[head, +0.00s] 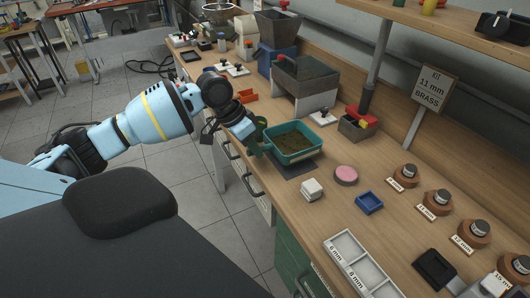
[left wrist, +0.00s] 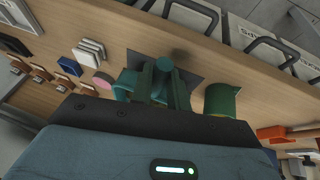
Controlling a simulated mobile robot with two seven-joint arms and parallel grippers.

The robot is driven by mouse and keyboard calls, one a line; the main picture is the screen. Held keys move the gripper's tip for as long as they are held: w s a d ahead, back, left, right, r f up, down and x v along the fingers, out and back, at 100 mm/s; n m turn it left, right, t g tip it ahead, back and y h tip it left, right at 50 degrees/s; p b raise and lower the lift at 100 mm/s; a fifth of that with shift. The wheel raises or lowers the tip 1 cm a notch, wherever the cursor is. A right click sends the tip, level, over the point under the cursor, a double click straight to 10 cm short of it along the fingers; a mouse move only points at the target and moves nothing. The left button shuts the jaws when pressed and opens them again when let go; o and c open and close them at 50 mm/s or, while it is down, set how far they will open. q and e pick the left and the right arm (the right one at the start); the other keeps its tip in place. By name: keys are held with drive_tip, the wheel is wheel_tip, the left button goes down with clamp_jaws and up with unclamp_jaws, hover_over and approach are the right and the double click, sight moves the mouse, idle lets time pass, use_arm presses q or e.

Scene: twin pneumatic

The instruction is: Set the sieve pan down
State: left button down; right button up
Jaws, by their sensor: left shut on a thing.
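The teal sieve pan (head: 315,154) is level, with brownish material inside. It is over a dark mat (head: 290,171) near the bench's front edge; I cannot tell whether it touches the mat. My left gripper (head: 252,137) reaches in from the left and is shut on the pan's handle, at the pan's left side. In the left wrist view the fingers (left wrist: 160,84) close around the teal handle (left wrist: 163,64), and the dark mat (left wrist: 190,68) shows beyond. The pan's body is mostly hidden there. My right gripper is not in view.
A green cylinder (left wrist: 222,98) stands beside the gripper. A white block stack (head: 312,190), pink disc (head: 346,175) and blue tray (head: 369,202) lie right of the mat. A grey hopper unit (head: 303,80) stands behind. Labelled knobs (head: 406,174) line the right.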

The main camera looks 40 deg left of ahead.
sight(279, 146)
use_arm(q)
drive_tip(key=w, duration=0.2)
drive_tip(key=shift+w+d, duration=0.35)
drive_tip(key=shift+d, duration=0.05)
drive_tip(key=shift+w, duration=0.2)
drive_tip(key=shift+w+d+f, duration=0.1)
drive_tip(key=shift+w+f, duration=0.15)
drive_tip(key=shift+f, duration=0.05)
wheel_tip(279, 146, down, 3)
drive_tip(key=shift+f, duration=0.1)
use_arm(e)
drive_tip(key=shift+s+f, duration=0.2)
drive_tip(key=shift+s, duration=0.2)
use_arm(q)
drive_tip(key=c, duration=1.4)
unclamp_jaws()
drive_tip(key=shift+s, duration=0.1)
drive_tip(key=shift+o, duration=0.2)
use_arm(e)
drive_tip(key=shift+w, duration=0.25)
